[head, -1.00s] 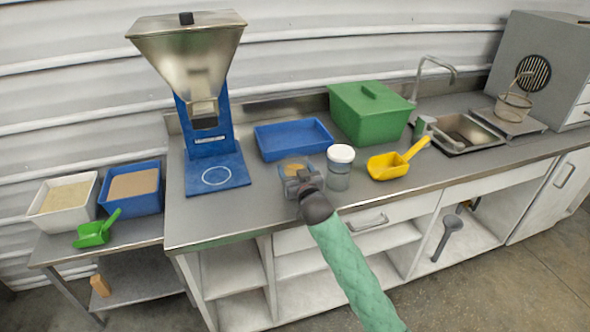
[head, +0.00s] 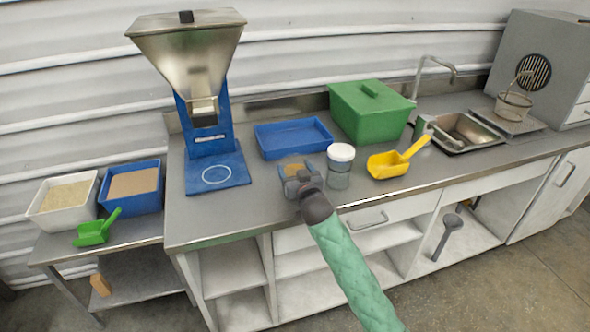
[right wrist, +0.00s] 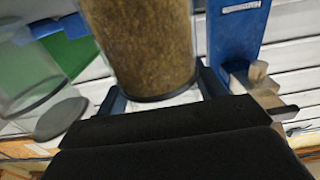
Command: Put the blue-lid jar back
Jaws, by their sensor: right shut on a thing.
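My right gripper (head: 299,178) is over the counter's front part, below the blue tray in the picture. It is shut on a clear jar of brown grains, whose brown contents (head: 293,168) show just past the fingers. In the right wrist view the jar (right wrist: 145,45) fills the middle, with a dark ring at one end. Its lid is not clearly visible, and I cannot tell whether it touches the counter. A white-lid jar (head: 340,168) stands upright just right of the gripper. It also shows in the right wrist view (right wrist: 30,75). My left gripper is not in view.
The hopper (head: 190,65) stands on the counter at left, its blue base (head: 228,180) marked with a white ring. A blue tray (head: 293,138), green box (head: 368,110) and yellow scoop (head: 395,162) surround the jars. The sink (head: 467,131) is at right. Counter between base and gripper is clear.

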